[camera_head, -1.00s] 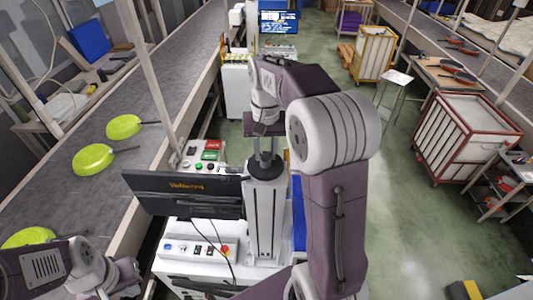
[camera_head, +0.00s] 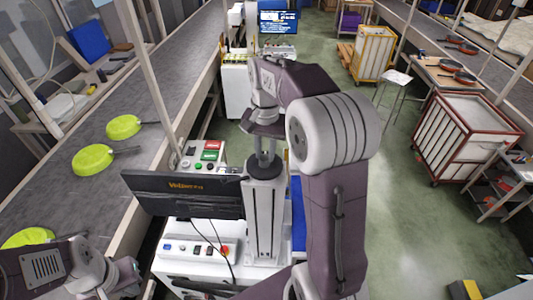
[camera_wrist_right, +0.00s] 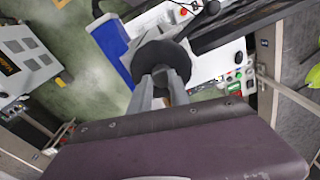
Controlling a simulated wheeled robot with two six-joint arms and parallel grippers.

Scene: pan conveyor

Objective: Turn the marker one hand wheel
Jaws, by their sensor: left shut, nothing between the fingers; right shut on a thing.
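The marker machine's hand wheel (camera_wrist_right: 160,66) is a dark round disc, seen in the right wrist view. My right gripper (camera_wrist_right: 162,76) is shut on it, with both grey fingers reaching over the disc. My left gripper (camera_head: 128,274) is at the lower left, shut and empty, away from the wheel.
A dark monitor (camera_head: 183,195) and a white control panel (camera_head: 195,248) stand just left of the column. The left conveyor (camera_head: 75,190) carries several lime-green pans (camera_head: 92,159). A red-framed cart (camera_head: 466,135) stands at right, with open green floor between.

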